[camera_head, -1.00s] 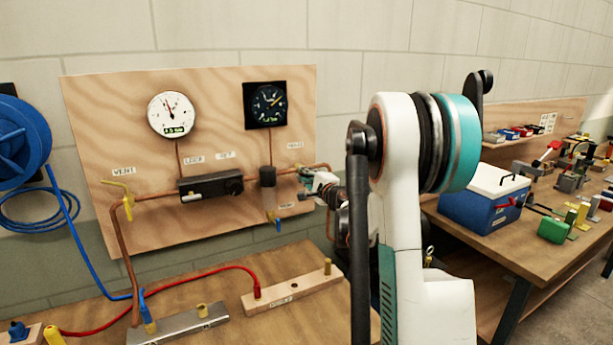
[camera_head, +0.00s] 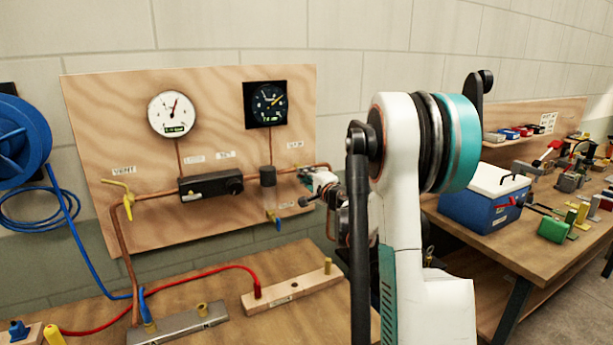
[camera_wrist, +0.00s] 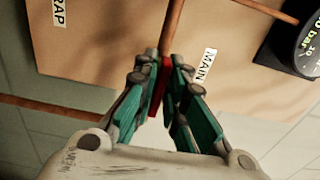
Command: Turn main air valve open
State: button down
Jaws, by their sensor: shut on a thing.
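The main air valve's red lever (camera_wrist: 158,92) shows in the wrist view between the fingers, below the copper pipe and beside the label "MAIN" (camera_wrist: 206,66). My gripper (camera_wrist: 165,72) is shut on this lever. In the head view my gripper (camera_head: 312,180) is at the right end of the copper pipe (camera_head: 155,193) on the plywood board (camera_head: 100,100). My gripper and arm hide the valve lever there. The lever's full angle to the pipe is hard to tell.
A white gauge (camera_head: 171,114) and a black gauge (camera_head: 265,104) hang on the board. A yellow vent lever (camera_head: 118,185) is at the left of the pipe. A black regulator block (camera_head: 210,186) sits mid-pipe. A bench with a blue cooler (camera_head: 480,208) stands at the right.

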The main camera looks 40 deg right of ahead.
jog(key=c, duration=1.7)
grip_release()
jog(key=v, duration=1.2)
jog(key=shift+f, duration=0.1)
